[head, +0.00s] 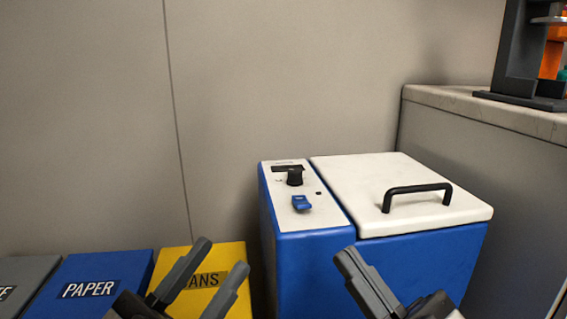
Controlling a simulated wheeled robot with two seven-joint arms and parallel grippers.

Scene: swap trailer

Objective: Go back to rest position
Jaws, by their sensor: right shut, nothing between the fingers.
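My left gripper (221,257) is at the bottom of the head view, left of centre, in front of the yellow bin. Its two dark grey fingers stand apart with nothing visible between them, so it is open. My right gripper (347,257) is at the bottom, right of centre, in front of the blue box's front side. Its fingers are together and hold nothing. Both point upward in the picture. The lower parts of both arms are cut off by the bottom edge.
A blue box (310,265) has a closed white lid (350,177) with a black handle (416,190), a black knob and a blue switch. Grey, blue PAPER (120,268) and yellow CANS (170,262) bins stand left. A counter (480,108) on the right bears a dark device.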

